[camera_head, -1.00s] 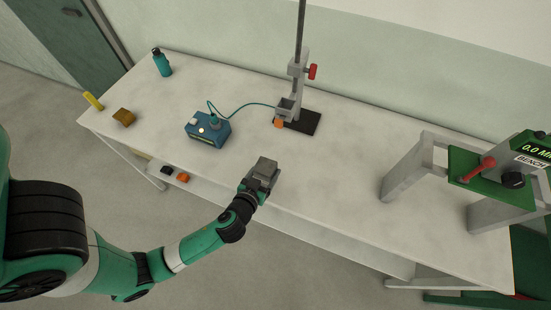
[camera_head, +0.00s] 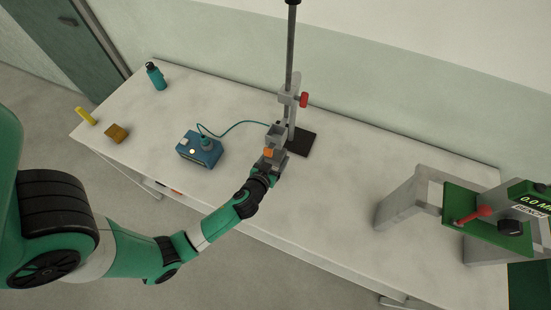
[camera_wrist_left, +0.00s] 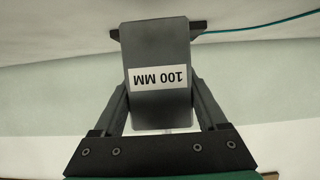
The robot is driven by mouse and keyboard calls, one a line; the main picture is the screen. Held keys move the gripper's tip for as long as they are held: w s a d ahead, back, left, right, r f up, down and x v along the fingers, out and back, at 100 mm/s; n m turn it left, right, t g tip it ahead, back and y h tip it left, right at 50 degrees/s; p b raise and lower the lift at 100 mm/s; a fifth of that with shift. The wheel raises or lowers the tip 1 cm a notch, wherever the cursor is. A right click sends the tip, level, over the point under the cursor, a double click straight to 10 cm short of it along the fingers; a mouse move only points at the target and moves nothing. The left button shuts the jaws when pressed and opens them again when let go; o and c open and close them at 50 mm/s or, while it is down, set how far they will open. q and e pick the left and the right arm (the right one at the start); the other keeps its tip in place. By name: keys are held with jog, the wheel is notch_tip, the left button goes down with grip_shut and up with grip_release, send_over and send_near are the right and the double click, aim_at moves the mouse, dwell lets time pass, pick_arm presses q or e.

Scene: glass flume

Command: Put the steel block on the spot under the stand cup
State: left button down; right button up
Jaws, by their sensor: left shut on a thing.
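The steel block (camera_wrist_left: 158,50) is a grey block with a white label reading "100 MM", upside down in the left wrist view. My left gripper (camera_head: 268,166) is shut on it, its fingers along the block's two sides. In the head view the block (camera_head: 272,159) is at the front of the stand, just below and in front of the grey stand cup (camera_head: 277,131). An orange piece (camera_head: 268,153) shows between cup and block. The spot under the cup is hidden, and I cannot tell if the block touches the table. My right gripper is not in view.
The stand has a dark base (camera_head: 301,143), a tall rod (camera_head: 291,55) and a red knob (camera_head: 304,100). A teal cable (camera_head: 235,128) runs to a blue box (camera_head: 199,149) on the left. A grey bench frame (camera_head: 415,195) stands right. The table between is clear.

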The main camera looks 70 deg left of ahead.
pick_arm(q)
jog(key=shift+w+a+f+b, duration=0.55)
jog(key=shift+w+f+b, duration=0.1)
jog(key=shift+b, duration=0.2)
jog(key=shift+s+d+f+b, duration=0.15)
jog(key=shift+f+b, duration=0.3)
jog(key=shift+f, duration=0.25)
jog(key=shift+s+d+f, duration=0.1)
jog(key=shift+s+f, duration=0.05)
jog(key=shift+f, duration=0.15)
jog(key=shift+r, duration=0.15)
jog(key=shift+f+b, duration=0.2)
jog(key=shift+b, duration=0.1)
grip_release()
